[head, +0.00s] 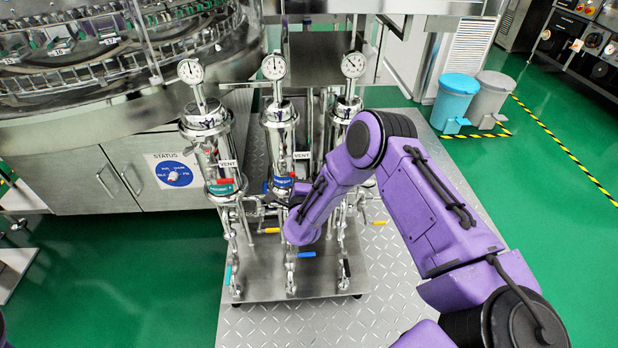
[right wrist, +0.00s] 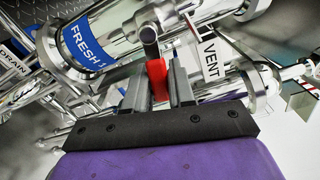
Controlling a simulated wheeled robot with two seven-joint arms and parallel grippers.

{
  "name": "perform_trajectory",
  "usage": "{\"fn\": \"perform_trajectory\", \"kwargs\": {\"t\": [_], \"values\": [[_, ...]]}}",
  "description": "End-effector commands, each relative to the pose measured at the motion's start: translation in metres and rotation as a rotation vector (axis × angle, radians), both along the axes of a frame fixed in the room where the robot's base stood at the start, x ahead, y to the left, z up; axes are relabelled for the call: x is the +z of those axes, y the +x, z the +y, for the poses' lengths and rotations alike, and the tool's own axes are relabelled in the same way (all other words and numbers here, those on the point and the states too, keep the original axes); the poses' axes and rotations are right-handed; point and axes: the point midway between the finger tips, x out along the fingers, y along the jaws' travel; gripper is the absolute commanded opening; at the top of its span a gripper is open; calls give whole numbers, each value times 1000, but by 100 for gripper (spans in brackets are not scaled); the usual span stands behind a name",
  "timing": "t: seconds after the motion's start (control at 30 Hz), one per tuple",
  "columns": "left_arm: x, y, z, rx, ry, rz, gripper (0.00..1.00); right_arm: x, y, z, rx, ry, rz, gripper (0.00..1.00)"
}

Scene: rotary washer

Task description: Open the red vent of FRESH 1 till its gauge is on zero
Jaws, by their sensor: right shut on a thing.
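The FRESH 1 housing is the middle steel filter column (head: 281,130), with a blue label (head: 283,182). The label reads FRESH 1 in the right wrist view (right wrist: 88,50). Its round gauge (head: 273,67) stands on top; the needle points roughly upward, but the reading is too small to tell. The red vent handle (right wrist: 157,79) sits between the fingers of my right gripper (right wrist: 158,88), which is shut on it, beside the VENT tag (right wrist: 211,58). In the head view my forearm hides the handle and fingers. My left gripper is out of view.
A similar column (head: 207,140) with a green label and its own red handle stands to the left, and a third (head: 345,108) to the right, partly behind my arm. Coloured lower valves, such as a blue handle (head: 306,254), sit below.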

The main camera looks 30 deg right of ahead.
Motion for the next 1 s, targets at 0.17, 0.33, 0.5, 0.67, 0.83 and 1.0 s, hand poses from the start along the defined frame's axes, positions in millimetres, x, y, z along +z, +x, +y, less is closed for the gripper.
{"fn": "perform_trajectory", "kwargs": {"t": [0.17,0.33,0.5,0.67,0.83,1.0], "values": [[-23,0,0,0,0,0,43,-14,6,12,15,148,-75,0],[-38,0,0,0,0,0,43,-21,8,16,15,291,-149,0],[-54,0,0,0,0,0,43,-28,10,21,16,436,-224,0],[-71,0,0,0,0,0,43,-33,13,25,16,570,-295,0],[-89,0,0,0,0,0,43,-38,16,31,14,714,-369,0],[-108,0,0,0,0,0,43,-42,19,37,15,855,-442,0]]}}
